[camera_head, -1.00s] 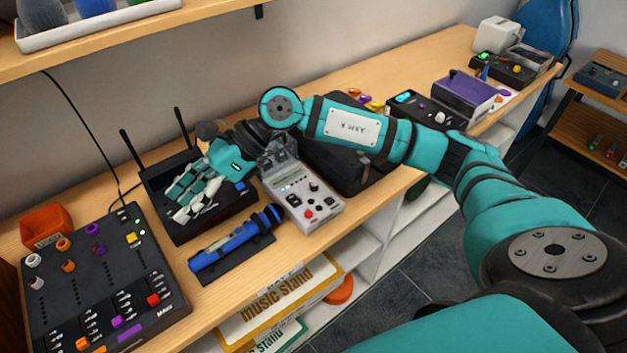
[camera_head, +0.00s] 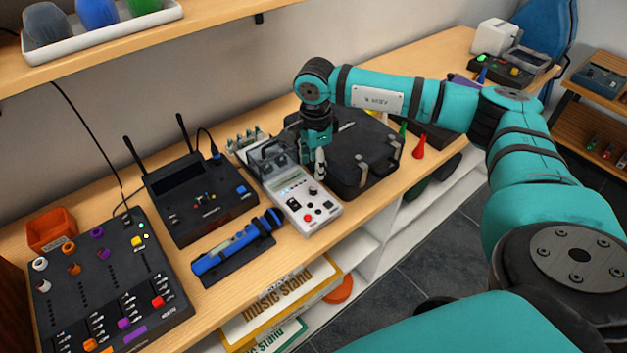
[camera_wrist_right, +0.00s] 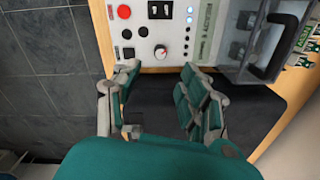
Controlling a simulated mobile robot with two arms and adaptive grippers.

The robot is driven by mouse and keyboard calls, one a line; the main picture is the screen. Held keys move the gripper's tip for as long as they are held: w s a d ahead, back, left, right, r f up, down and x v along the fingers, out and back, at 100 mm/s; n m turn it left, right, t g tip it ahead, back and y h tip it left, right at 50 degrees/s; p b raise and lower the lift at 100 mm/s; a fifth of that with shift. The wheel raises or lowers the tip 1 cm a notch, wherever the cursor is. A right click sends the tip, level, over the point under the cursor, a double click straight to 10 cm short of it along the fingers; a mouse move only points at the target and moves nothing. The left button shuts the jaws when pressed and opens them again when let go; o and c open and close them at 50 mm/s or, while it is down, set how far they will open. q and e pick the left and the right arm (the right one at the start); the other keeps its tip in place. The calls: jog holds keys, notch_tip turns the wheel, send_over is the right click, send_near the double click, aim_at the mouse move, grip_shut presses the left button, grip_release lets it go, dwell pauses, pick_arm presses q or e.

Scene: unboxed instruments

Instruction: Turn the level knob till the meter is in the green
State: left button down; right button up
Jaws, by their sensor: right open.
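A pale grey instrument (camera_head: 322,215) with a dark top end lies on the bench, left of a black case. Its face carries a white round knob (camera_wrist_right: 161,52) with a red pointer mark, a row of small lights (camera_wrist_right: 188,30), switches and a red button (camera_wrist_right: 124,11). My right gripper (camera_head: 320,168) points down over the instrument's right side. In the wrist view its open, empty fingers (camera_wrist_right: 158,92) lie just short of the knob, apart from it. The meter is too small to read. My left gripper is not in view.
A black case (camera_head: 365,150) stands close on the right. A blue tube-shaped device (camera_head: 235,248), a black box with antennas (camera_head: 205,205) and a mixer (camera_head: 110,280) lie left. Red and green cones (camera_head: 419,147) stand beyond the case. The bench's front edge is near.

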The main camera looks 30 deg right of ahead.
aim_at(313, 188)
jog(key=f+p, duration=0.2)
jog(key=f, duration=0.6)
jog(key=shift+w+f, duration=0.2)
grip_shut()
